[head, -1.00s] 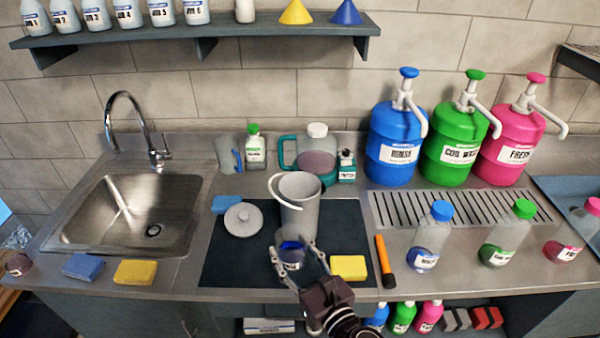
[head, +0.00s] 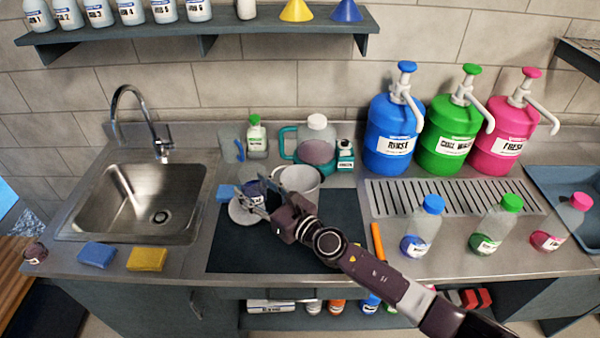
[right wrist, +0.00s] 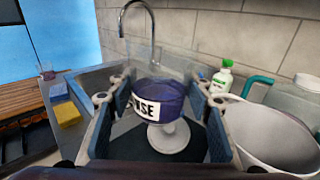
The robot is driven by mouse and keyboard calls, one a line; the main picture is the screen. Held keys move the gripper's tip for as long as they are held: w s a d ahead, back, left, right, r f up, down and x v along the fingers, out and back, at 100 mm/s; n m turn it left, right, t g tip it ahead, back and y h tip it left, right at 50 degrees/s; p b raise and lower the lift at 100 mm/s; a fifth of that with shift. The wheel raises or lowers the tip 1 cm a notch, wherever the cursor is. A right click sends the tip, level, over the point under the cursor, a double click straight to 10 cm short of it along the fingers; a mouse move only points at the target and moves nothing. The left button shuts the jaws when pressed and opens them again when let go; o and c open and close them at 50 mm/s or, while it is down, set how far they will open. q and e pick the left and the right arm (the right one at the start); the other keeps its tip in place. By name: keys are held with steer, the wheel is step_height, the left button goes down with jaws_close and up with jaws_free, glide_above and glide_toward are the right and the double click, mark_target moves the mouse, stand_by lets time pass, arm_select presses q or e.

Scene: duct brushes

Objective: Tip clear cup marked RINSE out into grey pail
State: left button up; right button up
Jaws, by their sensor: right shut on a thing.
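My right gripper (head: 256,202) is shut on the clear cup (head: 251,188), left of the grey pail (head: 300,179). In the right wrist view the cup (right wrist: 163,97) sits between both fingers, about upright, with dark blue-purple liquid in its lower part. Its white label is partly covered and reads "NSE". The pail's open mouth (right wrist: 265,130) is to the right of the gripper in that view. My arm hides the pail's lower part in the head view. A round grey lid (head: 241,213) with a knob lies below the cup. My left gripper is not in view.
The sink (head: 145,200) is to the left, with blue (head: 97,255) and yellow (head: 147,259) sponges before it. A green-capped bottle (head: 256,138) and teal-handled jug (head: 316,145) stand behind the pail. The dark mat (head: 235,255) is clear in front.

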steer(key=shift+d, duration=0.15)
steer(key=shift+w+d+r+m+b, duration=0.15)
steer(key=shift+m+b, duration=0.4)
steer(key=shift+b, duration=0.05)
steer(key=shift+w+d+r+m+b, duration=0.1)
steer(key=shift+d+m+b, duration=0.05)
steer(key=shift+m+b, duration=0.4)
steer(key=shift+w+d+r+m+b, duration=0.25)
steer(key=shift+d+r+m+b, duration=0.25)
steer(key=shift+m, duration=0.4)
steer(key=m+b, duration=0.1)
steer(key=m, duration=0.1)
steer(key=d+r+m+t+b, duration=0.1)
steer(key=m, duration=0.2)
steer(key=w+r+m+t+b, duration=0.1)
steer(key=m, duration=0.1)
steer(key=shift+w+d+m+y, duration=0.1)
steer(key=shift+d+m+y, duration=0.2)
steer(key=shift+m+y, duration=0.1)
steer(key=shift+f+m+t+b, duration=0.15)
steer(key=shift+m+t+b, duration=0.2)
steer(key=shift+m, duration=0.35)
